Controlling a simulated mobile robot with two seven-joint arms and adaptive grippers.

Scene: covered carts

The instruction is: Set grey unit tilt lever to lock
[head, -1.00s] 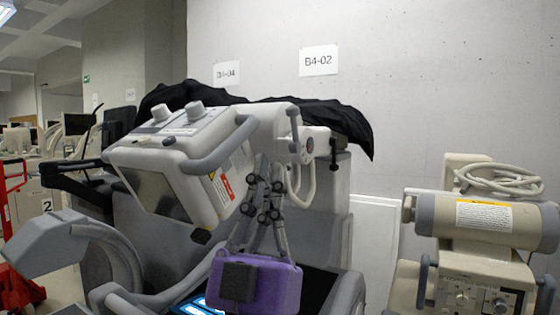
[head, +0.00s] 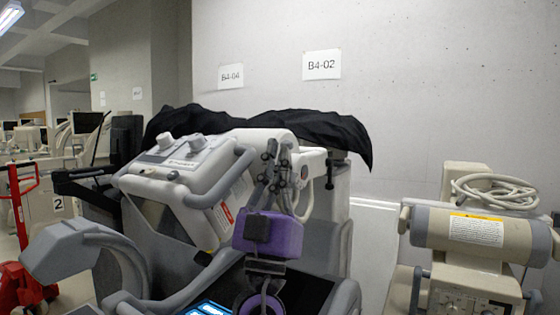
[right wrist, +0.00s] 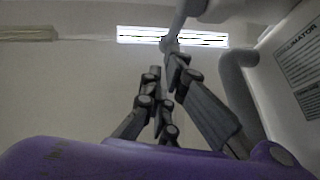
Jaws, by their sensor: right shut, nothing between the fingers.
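The grey unit (head: 175,182) is a pale boxy head with two knobs on top and a grey handle (head: 222,180) along its side. My right gripper (head: 272,147), on a purple wrist body, points up in front of the unit's right side. It is shut and empty. In the right wrist view its fingertips (right wrist: 164,58) are close below a grey lever (right wrist: 181,16), which looks like the tilt lever. I cannot tell whether they touch. In the head view the fingers largely hide that lever. My left gripper is out of view.
A black cover (head: 270,121) lies behind the unit. A small black clamp lever (head: 330,170) hangs to the right of my gripper. A beige unit (head: 475,232) with a coiled cable stands at the right. A red pallet truck (head: 22,275) stands at the far left.

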